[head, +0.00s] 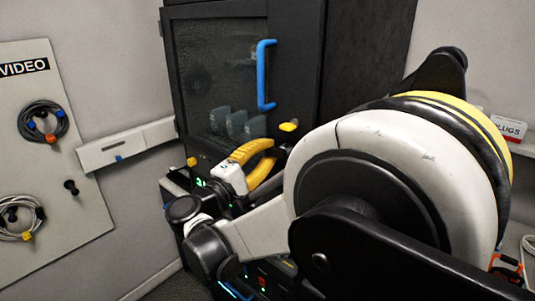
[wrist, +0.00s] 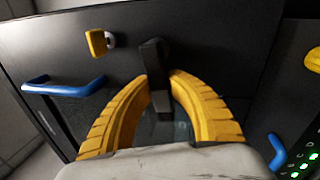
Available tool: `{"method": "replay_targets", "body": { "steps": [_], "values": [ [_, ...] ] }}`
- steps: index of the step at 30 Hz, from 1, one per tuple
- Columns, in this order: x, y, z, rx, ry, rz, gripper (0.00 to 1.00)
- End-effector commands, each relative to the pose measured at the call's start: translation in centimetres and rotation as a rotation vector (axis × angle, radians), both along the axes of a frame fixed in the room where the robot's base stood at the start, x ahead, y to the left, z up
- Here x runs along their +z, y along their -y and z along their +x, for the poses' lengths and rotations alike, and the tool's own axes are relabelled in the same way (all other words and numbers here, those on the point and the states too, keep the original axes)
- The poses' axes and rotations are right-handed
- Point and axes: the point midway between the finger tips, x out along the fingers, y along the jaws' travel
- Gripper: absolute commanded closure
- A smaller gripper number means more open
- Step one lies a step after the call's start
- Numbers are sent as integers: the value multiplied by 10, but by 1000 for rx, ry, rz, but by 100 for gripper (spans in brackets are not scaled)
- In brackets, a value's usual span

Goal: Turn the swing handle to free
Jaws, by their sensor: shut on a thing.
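The swing handle (wrist: 153,62) is a black lever on the dark cabinet front, seen in the wrist view between the tips of my yellow fingers. My gripper (wrist: 162,84) is shut on it, one finger on each side. The lever's lower end runs down between the fingers. The handle is too dark and covered to make out there. No marking for its positions can be read.
The cabinet's glass door (head: 215,85) has a blue pull handle (head: 263,75), with a yellow knob (head: 289,127) below. In the wrist view a yellow latch (wrist: 97,42) and blue handle (wrist: 65,88) are left of the lever. A board with coiled cables (head: 43,121) hangs at left.

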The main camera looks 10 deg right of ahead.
Motion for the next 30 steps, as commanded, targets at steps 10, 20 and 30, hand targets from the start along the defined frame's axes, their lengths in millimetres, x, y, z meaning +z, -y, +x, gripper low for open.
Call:
{"method": "replay_targets", "body": {
  "steps": [10, 20, 30],
  "values": [
    [6, 0, 0, 0, 112, 81, 100],
    [7, 0, 0, 0, 134, 97, 100],
    [7, 0, 0, 0, 133, 96, 59]
  ]
}}
